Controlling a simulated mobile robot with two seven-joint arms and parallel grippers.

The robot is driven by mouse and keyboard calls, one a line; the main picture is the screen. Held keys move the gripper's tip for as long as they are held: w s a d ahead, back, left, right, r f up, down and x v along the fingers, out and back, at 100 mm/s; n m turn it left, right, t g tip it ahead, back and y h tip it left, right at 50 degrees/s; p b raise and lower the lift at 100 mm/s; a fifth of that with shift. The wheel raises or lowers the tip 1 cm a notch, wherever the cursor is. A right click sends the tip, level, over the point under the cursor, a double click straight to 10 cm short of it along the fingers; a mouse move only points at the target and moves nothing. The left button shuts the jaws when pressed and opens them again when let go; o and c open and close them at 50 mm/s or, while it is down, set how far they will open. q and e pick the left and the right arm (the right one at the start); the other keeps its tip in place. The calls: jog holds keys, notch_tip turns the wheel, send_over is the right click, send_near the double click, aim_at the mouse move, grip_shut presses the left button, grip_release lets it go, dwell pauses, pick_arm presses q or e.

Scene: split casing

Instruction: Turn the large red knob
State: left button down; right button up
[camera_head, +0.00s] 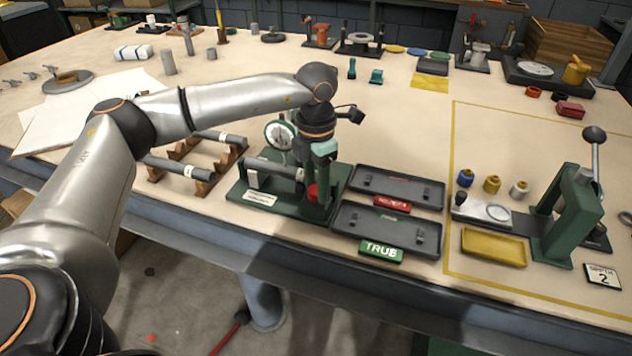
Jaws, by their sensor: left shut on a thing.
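The large red knob (313,193) sits low at the right end of a green bench fixture (232,190), partly hidden by my left gripper. The fixture carries a grey shaft (270,168) and a round white dial gauge (280,134). My left gripper (315,182) reaches straight down over the fixture's right end, at the knob, and is shut on it. Its fingertips are mostly hidden behind the wrist and the green parts, so the exact grip is hard to see. My right gripper is not in view.
Two dark trays stand right of the fixture, the nearer one (352,243) by a green TRUE sign (381,251). A wooden rack (205,184) with grey shafts lies left. A green lever press (567,220) and yellow tray (494,247) stand right. The table middle is mostly clear.

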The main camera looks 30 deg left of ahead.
pick_arm(q)
jog(key=m, duration=0.5)
jog(key=shift+w+m, duration=0.1)
jog(key=shift+m, duration=0.2)
dwell(0.4)
jog(key=shift+c, duration=1.9)
grip_release()
jog(key=shift+r, duration=0.1)
jog(key=shift+a, duration=0.1)
